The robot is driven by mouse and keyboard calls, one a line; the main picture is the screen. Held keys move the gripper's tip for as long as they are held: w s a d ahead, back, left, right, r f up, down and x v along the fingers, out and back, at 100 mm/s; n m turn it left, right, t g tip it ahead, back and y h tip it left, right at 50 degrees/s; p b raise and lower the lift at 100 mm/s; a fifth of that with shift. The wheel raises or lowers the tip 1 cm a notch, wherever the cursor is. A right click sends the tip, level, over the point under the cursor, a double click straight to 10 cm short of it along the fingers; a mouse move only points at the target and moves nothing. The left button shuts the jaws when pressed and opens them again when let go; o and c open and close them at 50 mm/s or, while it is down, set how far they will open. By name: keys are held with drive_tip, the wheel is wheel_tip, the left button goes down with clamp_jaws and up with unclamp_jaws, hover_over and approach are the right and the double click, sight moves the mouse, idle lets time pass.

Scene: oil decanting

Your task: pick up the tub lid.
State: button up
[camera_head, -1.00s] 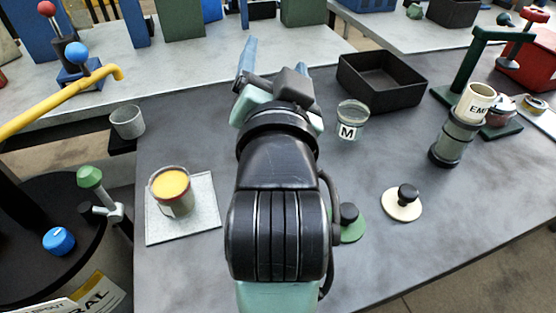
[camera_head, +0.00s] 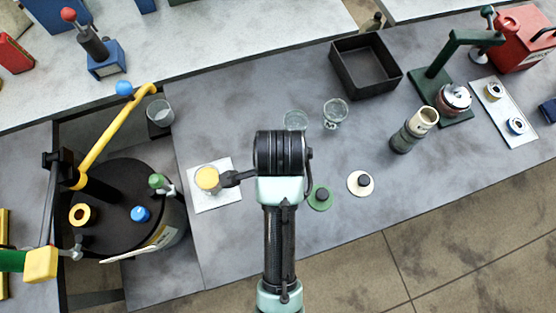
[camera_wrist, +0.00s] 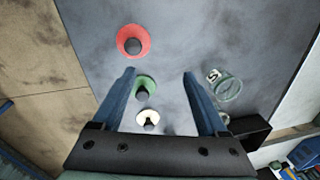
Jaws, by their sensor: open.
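Three round lids with black knobs lie on the grey table in the wrist view: a red lid (camera_wrist: 124,34), a green lid (camera_wrist: 153,80) and a cream lid (camera_wrist: 155,115). I cannot tell which one belongs to the tub. In the head view the green lid (camera_head: 320,204) and cream lid (camera_head: 354,190) lie right of my arm; the red lid is not seen there. My gripper (camera_wrist: 159,73) is open and empty above the table. The green lid shows between its fingers in the wrist view, below and apart from them.
A cup of yellow liquid (camera_head: 207,178) stands on a white tile (camera_head: 224,200) left of my arm. Glass jars (camera_head: 335,114), a black bin (camera_head: 366,90) and a grey-green cylinder with a cream cup (camera_head: 403,138) stand behind and right. The front right of the table is clear.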

drive_tip(key=shift+m+g, duration=0.5)
drive_tip(key=shift+g, duration=0.3)
drive_tip(key=s+f, duration=0.1)
drive_tip(key=f, duration=0.1)
drive_tip(key=s+f+p, duration=0.1)
drive_tip(key=f, duration=0.1)
drive_tip(key=s+f+p, duration=0.1)
drive_tip(key=f, duration=0.1)
drive_tip(key=shift+f, duration=0.3)
drive_tip(key=f, duration=0.1)
drive_tip(key=f+p, duration=0.1)
drive_tip(key=f, duration=0.2)
drive_tip(key=shift+s+a+f, duration=0.15)
drive_tip(key=shift+s+f, duration=0.05)
drive_tip(key=shift+s, duration=0.1)
drive_tip(key=shift+f, duration=0.5)
clamp_jaws()
